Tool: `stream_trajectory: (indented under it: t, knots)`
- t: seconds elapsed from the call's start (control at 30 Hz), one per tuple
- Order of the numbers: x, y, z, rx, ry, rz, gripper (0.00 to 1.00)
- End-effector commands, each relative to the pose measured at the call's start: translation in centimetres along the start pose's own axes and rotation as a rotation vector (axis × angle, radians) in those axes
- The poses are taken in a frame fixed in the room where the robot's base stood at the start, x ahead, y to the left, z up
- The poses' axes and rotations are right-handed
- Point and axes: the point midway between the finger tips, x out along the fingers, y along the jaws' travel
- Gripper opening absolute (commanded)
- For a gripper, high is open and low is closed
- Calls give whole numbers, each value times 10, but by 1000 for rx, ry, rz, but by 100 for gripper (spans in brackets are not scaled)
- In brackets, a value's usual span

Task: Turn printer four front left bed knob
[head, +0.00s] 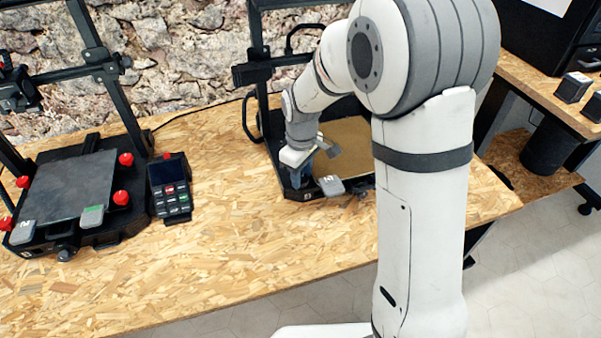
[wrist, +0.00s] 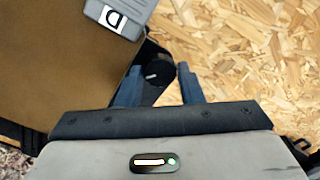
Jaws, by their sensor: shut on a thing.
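A printer with a tan bed (head: 352,142) stands behind my arm in the head view. The bed also fills the upper left of the wrist view (wrist: 60,75). At its corner is a black round knob (wrist: 155,75) with a short white mark. My gripper (wrist: 159,72) has its blue fingers on either side of the knob and is shut on it. In the head view my gripper (head: 298,178) is down at the printer's front left corner, and the knob is hidden there. A grey tab with a printed label (head: 331,186) sits at the bed's front edge.
A second printer with a dark bed (head: 70,185) and red corner knobs (head: 121,197) stands at left. A keypad unit (head: 170,186) lies beside it. The chipboard table (head: 215,240) is clear in front. A stone wall rises behind.

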Motion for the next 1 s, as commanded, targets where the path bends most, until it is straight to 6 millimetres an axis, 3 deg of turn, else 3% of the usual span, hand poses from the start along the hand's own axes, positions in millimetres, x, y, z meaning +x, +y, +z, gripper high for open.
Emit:
stream_trajectory:
  t: [0.4,0.43,0.6,0.7,1.0]
  knots:
    - [0,0,0,5,0,0,11]
    - [0,0,0,5,0,0,36]
    - [0,0,0,5,0,1,50]
    - [0,1,0,5,0,1,56]
    - [0,2,0,5,1,3,56]
